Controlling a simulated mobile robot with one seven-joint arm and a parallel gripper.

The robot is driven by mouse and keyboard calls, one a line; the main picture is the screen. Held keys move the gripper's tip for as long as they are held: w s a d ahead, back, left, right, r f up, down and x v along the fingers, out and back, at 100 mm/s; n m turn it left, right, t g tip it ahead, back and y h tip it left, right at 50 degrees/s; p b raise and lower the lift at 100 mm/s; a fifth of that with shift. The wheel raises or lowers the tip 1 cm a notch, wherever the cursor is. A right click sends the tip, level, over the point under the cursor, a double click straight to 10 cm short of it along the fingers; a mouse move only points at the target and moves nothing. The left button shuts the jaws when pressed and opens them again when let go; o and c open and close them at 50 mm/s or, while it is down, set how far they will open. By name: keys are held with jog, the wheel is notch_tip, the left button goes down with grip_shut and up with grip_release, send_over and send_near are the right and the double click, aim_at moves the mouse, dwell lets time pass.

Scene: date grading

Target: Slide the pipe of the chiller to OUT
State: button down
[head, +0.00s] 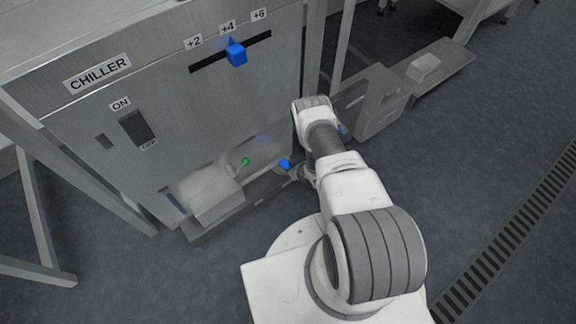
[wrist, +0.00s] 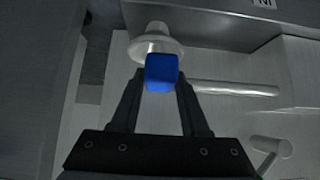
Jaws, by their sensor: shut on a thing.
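The chiller (head: 150,90) is a grey metal cabinet on the left of the head view. Low on its front, a small blue handle (head: 284,163) shows beside my gripper (head: 296,170), partly hidden by my arm. In the wrist view my gripper (wrist: 161,85) is shut on that blue handle (wrist: 161,72). A pale flared fitting (wrist: 155,45) is just behind the handle, and a pale pipe (wrist: 235,88) runs to the right. An upside-down label (wrist: 263,3), apparently IN, is cut off at the top edge. I see no OUT label.
Higher on the chiller, a blue slider knob (head: 236,54) stands at +4, and an ON/OFF switch (head: 137,128) is at the left. A pale box (head: 214,198) and a green knob (head: 245,161) are low on the front. Open floor (head: 480,140) lies right.

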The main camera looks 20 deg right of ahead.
jog(key=shift+w+d, duration=0.1)
jog(key=shift+d, duration=0.25)
jog(key=shift+c, duration=2)
grip_release()
jog(key=shift+a, duration=0.1)
jog(key=shift+r, duration=0.15)
